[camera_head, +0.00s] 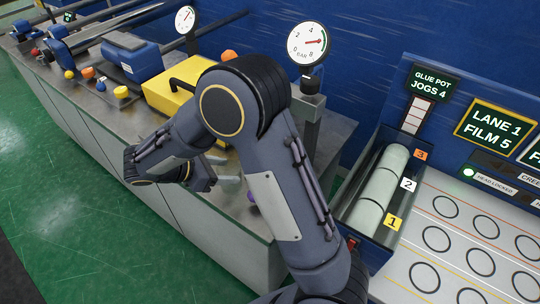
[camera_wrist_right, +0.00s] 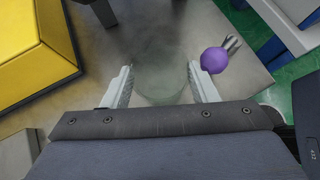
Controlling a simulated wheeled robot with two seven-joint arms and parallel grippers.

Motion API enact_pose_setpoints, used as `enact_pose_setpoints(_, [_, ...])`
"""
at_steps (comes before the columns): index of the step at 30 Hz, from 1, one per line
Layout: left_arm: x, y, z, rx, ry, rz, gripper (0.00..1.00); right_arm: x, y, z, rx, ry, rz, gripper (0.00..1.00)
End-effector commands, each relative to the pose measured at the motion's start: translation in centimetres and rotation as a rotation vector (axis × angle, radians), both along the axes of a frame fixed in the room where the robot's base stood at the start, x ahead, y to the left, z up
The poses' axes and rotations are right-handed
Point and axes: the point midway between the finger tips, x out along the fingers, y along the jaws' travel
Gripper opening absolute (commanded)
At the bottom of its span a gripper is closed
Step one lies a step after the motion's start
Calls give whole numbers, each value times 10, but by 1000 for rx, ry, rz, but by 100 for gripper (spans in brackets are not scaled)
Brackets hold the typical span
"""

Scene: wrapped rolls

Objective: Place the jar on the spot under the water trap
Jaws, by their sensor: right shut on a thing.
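My right gripper (camera_head: 228,172) is low over the grey steel bench, beside the yellow block. In the right wrist view its two pale fingers (camera_wrist_right: 160,84) stand apart, shut on a clear, see-through jar (camera_wrist_right: 160,92). The jar's outline is faint, and I cannot tell whether it touches the bench top. In the head view my right arm hides much of this area, and the jar is hard to make out. I cannot pick out the water trap or the spot under it with certainty. My left gripper is not in view.
A yellow block (camera_head: 180,95) with a black handle stands next to the gripper. A purple ball-shaped knob (camera_wrist_right: 214,60) is close to the right finger. A gauge (camera_head: 308,43) on a post rises behind my arm. A bin of wrapped rolls (camera_head: 381,185) stands at right.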

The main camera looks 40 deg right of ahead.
Motion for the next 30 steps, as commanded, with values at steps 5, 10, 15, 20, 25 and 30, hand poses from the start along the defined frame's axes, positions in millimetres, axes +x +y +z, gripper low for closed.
enact_pose_setpoints(5, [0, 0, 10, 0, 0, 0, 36, -6, -50, 3, 0, 1, -6, 25])
enact_pose_setpoints(10, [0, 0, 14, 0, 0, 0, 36, -10, -80, 2, 0, 2, -2, 25])
enact_pose_setpoints(15, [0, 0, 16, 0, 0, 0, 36, -10, -94, 1, -1, 0, -1, 25])
enact_pose_setpoints(20, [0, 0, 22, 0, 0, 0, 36, -14, -120, 2, -1, 0, -5, 25])
enact_pose_setpoints(25, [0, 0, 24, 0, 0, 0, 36, -14, -128, -12, -1, 4, 2, 25])
enact_pose_setpoints(30, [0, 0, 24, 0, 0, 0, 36, -14, -128, -15, 0, 0, 0, 25])
